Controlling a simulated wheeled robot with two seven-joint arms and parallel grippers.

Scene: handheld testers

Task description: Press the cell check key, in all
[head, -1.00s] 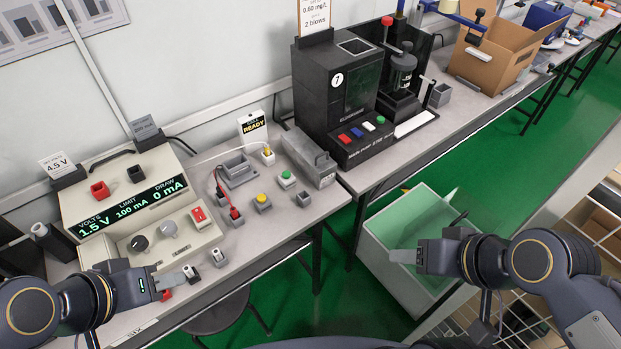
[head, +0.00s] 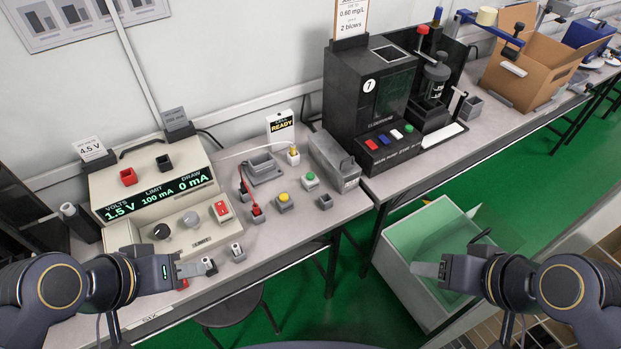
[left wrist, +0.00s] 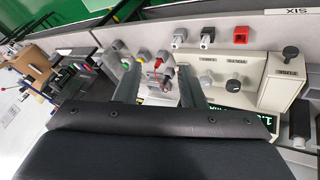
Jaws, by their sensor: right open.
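I cannot tell which key is the cell check key; the small labels are unreadable. A black unit marked 7 (head: 370,95) has red, blue, white and green keys (head: 397,136) along its front. On the bench stand small grey blocks with a yellow button (head: 283,198) and a green button (head: 310,177). The power supply (head: 150,190) reads 1.5 V, 100 mA, 0 mA. My right gripper (head: 428,270) is open beside the pale bin.
A red plug (head: 257,210) with a lead stands on the bench. Black-and-white terminals (head: 238,252) sit at the front edge by my left gripper. A pale bin (head: 405,250) stands below the bench. A cardboard box (head: 520,65) is far right.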

